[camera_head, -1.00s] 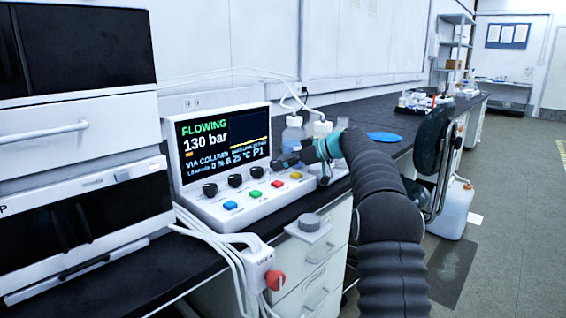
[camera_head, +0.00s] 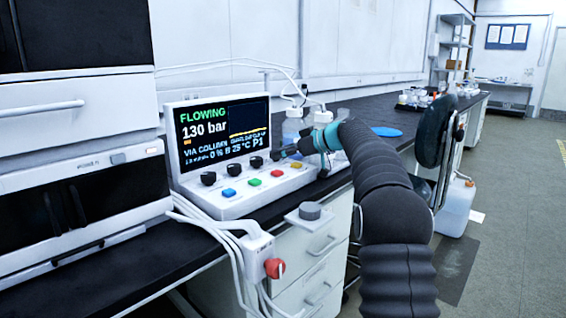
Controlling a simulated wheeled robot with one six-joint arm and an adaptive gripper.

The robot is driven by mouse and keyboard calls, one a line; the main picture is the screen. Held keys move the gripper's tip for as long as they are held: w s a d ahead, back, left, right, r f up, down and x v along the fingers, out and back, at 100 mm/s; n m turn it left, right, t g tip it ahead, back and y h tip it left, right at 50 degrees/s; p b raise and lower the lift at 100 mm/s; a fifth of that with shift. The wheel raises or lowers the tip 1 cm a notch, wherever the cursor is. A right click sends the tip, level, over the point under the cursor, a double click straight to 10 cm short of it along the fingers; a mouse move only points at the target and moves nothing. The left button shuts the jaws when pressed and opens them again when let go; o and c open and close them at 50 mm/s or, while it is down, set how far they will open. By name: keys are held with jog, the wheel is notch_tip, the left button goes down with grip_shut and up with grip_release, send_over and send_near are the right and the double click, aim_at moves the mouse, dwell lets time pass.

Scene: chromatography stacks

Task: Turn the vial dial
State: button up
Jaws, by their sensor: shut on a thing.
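A white control console (camera_head: 245,196) stands on the dark bench, with a screen (camera_head: 220,132) reading FLOWING, 130 bar, VIA COLUMN and P1. Three black dials show in a row below the screen: left (camera_head: 208,178), middle (camera_head: 234,170) and right (camera_head: 256,161). My gripper (camera_head: 281,153) is at the right end of this row, reaching in from the right. It is shut on what seems to be a further dial at that end, which the fingers hide. The dial labels are too small to read, so I cannot tell which is the vial dial.
Coloured buttons, blue (camera_head: 229,193), green (camera_head: 255,182), red (camera_head: 277,173) and yellow (camera_head: 296,165), sit in front of the dials. Bottles (camera_head: 293,128) stand behind my gripper. A red knob (camera_head: 274,268) hangs on the bench front beside white cables. A grey round knob (camera_head: 310,211) is nearby.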

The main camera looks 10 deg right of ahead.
jog(key=b, duration=0.1)
jog(key=m+t+h+b, duration=0.1)
jog(key=b, duration=0.1)
jog(key=m+t+b, duration=0.1)
jog(key=shift+s+a+f+h, duration=0.25)
jog(key=shift+f+h, duration=0.05)
jog(key=shift+f, duration=0.1)
jog(key=shift+s+a+r+m+t+h+b, duration=0.15)
jog(key=shift+m+t+h+b, duration=0.45)
jog(key=shift+m+h+b, duration=0.45)
jog(key=shift+a+r+m+t+h+b, duration=0.2)
jog(key=shift+m+t+h+b, duration=0.25)
jog(key=shift+m+t+h, duration=0.35)
jog(key=shift+r+m+h, duration=0.1)
jog(key=shift+m+h, duration=0.65)
